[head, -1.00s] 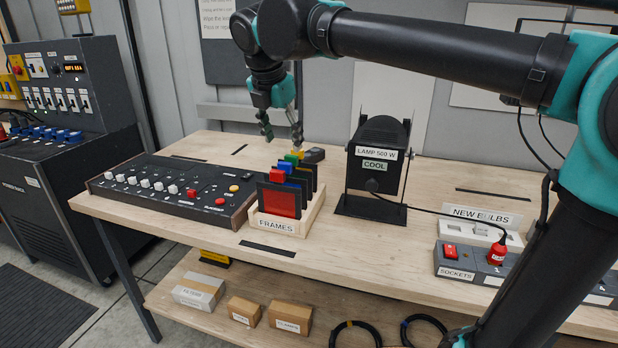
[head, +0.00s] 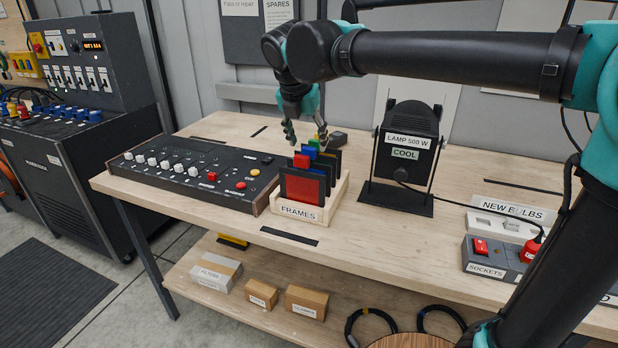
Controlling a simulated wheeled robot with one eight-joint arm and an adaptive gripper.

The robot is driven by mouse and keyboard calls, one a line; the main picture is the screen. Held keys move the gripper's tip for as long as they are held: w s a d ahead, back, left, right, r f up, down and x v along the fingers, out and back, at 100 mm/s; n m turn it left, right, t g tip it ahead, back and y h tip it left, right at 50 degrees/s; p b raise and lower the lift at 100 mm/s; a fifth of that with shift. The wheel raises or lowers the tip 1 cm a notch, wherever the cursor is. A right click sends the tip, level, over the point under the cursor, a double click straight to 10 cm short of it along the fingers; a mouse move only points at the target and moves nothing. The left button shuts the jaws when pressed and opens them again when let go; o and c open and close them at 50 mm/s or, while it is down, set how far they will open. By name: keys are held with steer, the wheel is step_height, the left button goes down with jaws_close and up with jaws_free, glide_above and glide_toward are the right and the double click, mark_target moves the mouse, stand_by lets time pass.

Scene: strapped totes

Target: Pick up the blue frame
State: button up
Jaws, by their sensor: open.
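The wooden rack labelled FRAMES (head: 299,211) holds several dark upright frames with coloured tabs, one behind another. The red frame (head: 302,188) is in front. The blue frame (head: 309,152) stands just behind it; mostly its blue tab shows, the rest being hidden. A green tab (head: 314,144) is behind that, and a yellow one is partly covered by a finger. My gripper (head: 306,135) is open and empty, pointing down just above the tabs towards the back of the rack. I cannot tell its exact depth over the blue tab.
A control console (head: 195,172) lies close left of the rack. A black lamp labelled COOL (head: 409,140) stands to the right, its cable running to the sockets box (head: 490,257). The table front is mostly clear.

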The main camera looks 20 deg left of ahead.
mark_target(308, 148)
steer(key=x, duration=0.4)
steer(key=shift+w+a+f, duration=0.1)
steer(key=shift+w+a, duration=0.15)
steer(key=shift+w, duration=0.15)
steer(key=shift+w+f, duration=0.2)
steer(key=shift+f, duration=0.3)
jaws_close()
